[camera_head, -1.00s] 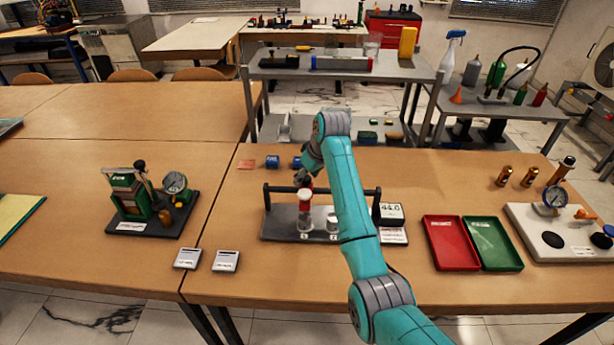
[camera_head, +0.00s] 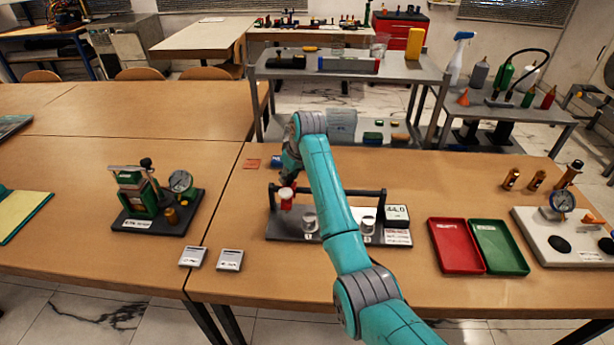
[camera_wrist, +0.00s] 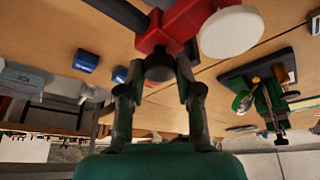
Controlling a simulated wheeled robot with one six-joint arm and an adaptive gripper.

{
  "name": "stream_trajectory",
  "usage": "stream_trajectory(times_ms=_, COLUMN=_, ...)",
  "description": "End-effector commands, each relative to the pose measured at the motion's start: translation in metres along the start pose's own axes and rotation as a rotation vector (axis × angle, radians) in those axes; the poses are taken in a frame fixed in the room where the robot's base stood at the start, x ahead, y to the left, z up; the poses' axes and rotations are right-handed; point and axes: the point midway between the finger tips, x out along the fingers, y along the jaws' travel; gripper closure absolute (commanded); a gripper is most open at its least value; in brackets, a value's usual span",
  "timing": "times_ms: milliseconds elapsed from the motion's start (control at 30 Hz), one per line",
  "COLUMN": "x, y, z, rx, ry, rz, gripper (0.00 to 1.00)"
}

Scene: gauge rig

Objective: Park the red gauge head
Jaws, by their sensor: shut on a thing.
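The red gauge head (camera_head: 287,204) with a white round face is near the left end of the dark rail (camera_head: 354,192) on the gauge rig. In the wrist view the red head (camera_wrist: 180,24) shows close up, with the rail running into it and its white disc (camera_wrist: 231,31) at the right. My gripper (camera_wrist: 158,78) is shut on the head's dark knob. In the head view my gripper (camera_head: 289,178) is above and behind the head. Clear, white-topped cylinders stand on the rig's base (camera_head: 283,235): one (camera_head: 310,222) right of the head, another (camera_head: 368,225) right of my arm.
A display (camera_head: 397,213) reading 44.0 stands at the rig's right. A red tray (camera_head: 455,246) and a green tray (camera_head: 499,247) lie further right. A green gauge device (camera_head: 150,200) stands on the left. My arm hides the rig's middle.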

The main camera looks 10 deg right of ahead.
Motion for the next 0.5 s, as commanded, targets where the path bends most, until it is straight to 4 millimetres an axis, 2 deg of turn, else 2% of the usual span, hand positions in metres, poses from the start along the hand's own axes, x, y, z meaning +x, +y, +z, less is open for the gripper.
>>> stream_trajectory(times_ms=133, x=0.006, y=-0.015, z=-0.014, rx=0.000, ry=0.000, rz=0.001, gripper=1.00)
stream_trajectory(times_ms=467, x=0.007, y=-0.018, z=-0.018, rx=0.000, ry=0.004, rz=0.001, gripper=1.00)
stream_trajectory(times_ms=500, x=0.007, y=-0.019, z=-0.018, rx=0.000, ry=0.004, rz=0.000, gripper=0.61)
